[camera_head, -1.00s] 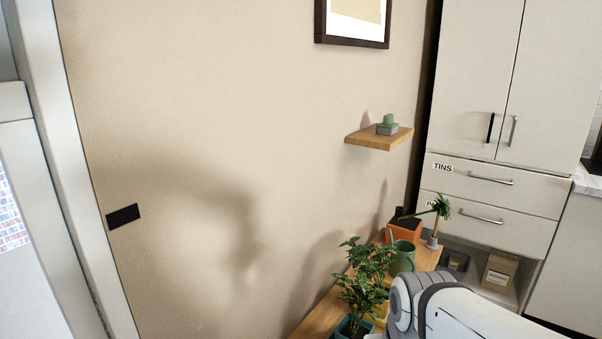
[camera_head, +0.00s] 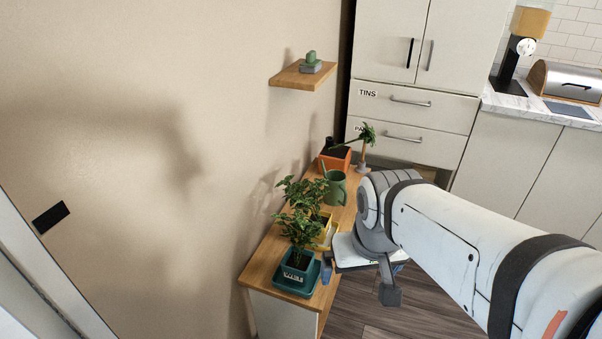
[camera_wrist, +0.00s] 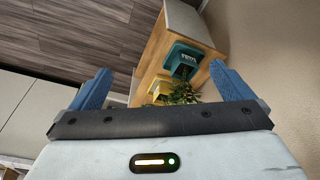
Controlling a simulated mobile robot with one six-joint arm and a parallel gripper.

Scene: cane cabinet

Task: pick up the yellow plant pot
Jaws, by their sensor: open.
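The yellow plant pot (camera_head: 325,236) stands on the narrow wooden cabinet top, between a teal pot and a green watering can. Leaves and my arm hide part of it in the head view. In the wrist view the yellow pot (camera_wrist: 160,88) shows beside the teal pot, partly behind leaves. My gripper (camera_wrist: 168,88) is open and empty, its two blue fingers spread wide. The pots show beyond and between the fingers, not touching them. In the head view my gripper is at the cabinet's right side, near the yellow pot, mostly hidden by my wrist.
A teal pot (camera_head: 297,265) with a leafy plant stands at the near end of the cabinet top (camera_head: 262,262). A green watering can (camera_head: 336,188) and an orange planter (camera_head: 334,160) stand farther back. A wall shelf (camera_head: 290,78) hangs above. Open floor lies right.

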